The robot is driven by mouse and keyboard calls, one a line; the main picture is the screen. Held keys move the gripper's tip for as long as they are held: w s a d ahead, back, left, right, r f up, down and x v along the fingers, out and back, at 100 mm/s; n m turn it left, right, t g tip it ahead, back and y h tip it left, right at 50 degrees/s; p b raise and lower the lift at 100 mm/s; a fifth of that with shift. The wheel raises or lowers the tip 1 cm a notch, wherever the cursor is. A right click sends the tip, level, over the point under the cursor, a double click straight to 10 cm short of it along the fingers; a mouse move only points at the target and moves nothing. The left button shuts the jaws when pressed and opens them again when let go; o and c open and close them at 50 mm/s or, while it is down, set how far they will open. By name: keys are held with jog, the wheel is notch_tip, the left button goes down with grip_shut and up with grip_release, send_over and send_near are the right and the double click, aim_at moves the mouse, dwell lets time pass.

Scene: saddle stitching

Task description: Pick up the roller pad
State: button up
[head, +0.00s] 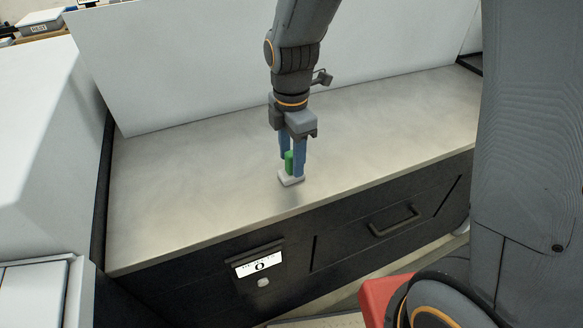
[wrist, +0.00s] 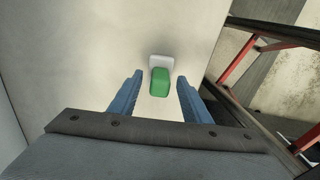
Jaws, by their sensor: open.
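The roller pad (head: 291,179) appears to be a pale flat base with a green upright part (head: 289,160) on it. It rests on the metal bench top near its front edge. My gripper (head: 292,170) points down over it, with blue fingers on either side of the green part. In the wrist view, the green part (wrist: 160,82) and the pale base (wrist: 161,62) lie between and slightly beyond the tips of my gripper (wrist: 158,80). The fingers are open, with a gap on each side of the green part.
The metal bench top (head: 180,190) is otherwise clear. A white panel (head: 180,70) stands along its back. A dark front with a drawer handle (head: 395,220) and a small display (head: 257,262) lies below the front edge. A white machine body (head: 40,130) stands at left.

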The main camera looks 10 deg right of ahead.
grip_shut()
notch_tip(320, 180, up, 10)
jog(key=shift+r+b, duration=0.1)
jog(key=shift+b, duration=0.9)
jog(key=c, duration=0.7)
grip_release()
jog(key=c, duration=0.3)
